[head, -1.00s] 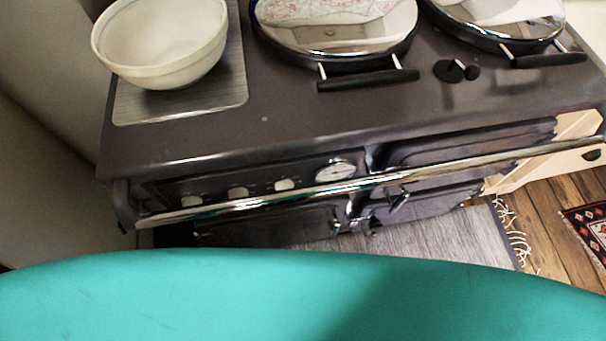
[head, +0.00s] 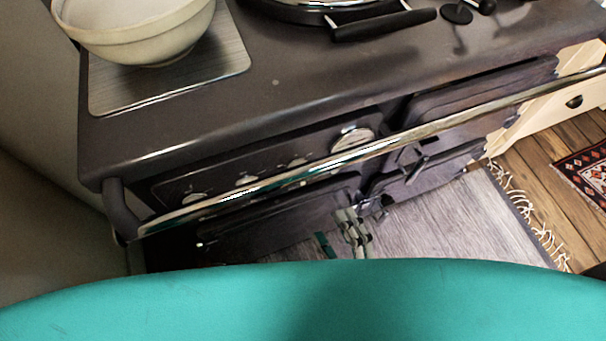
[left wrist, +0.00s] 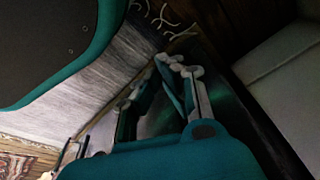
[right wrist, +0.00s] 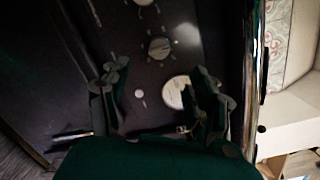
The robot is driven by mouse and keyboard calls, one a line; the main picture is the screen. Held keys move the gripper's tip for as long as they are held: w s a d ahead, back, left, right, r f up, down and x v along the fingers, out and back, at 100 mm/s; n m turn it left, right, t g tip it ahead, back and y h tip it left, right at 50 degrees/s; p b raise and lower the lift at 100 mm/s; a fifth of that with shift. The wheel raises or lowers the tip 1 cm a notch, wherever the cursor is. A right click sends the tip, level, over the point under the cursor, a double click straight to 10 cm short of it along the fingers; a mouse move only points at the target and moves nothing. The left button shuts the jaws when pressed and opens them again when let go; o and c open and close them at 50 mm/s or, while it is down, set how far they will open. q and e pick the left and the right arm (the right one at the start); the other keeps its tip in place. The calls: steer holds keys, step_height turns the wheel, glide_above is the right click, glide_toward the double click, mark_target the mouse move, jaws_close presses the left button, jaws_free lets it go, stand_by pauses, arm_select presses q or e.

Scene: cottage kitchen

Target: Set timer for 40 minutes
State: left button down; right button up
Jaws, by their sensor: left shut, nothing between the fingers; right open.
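The dark range cooker's front panel carries a row of pale knobs, one of them the middle knob (head: 245,180), and a round white dial (head: 350,138) at their right. I cannot tell which is the timer. My right gripper (head: 352,228) is below the chrome rail, in front of the oven doors. In the right wrist view my right gripper (right wrist: 160,72) is open and empty, facing the panel. A knob (right wrist: 160,48) shows between and beyond its fingers, and the white dial (right wrist: 178,92) is partly behind one finger. My left gripper (left wrist: 178,66) is shut and empty, low near the floor.
A chrome rail (head: 400,134) runs across the cooker front. A cream bowl (head: 140,30) stands on a metal plate (head: 120,95) on top, beside a lidded hotplate handle (head: 383,24). A grey rug (head: 450,215) lies on the wooden floor.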

mark_target(303, 184)
steer(key=p+x, duration=0.1)
steer(key=x, duration=1.1)
arm_select(q)
steer(key=s+f, duration=0.3)
steer(key=shift+a+f, duration=0.2)
steer(key=shift+f, duration=0.1)
arm_select(e)
steer(key=shift+c, duration=0.2)
steer(key=c, duration=1.1)
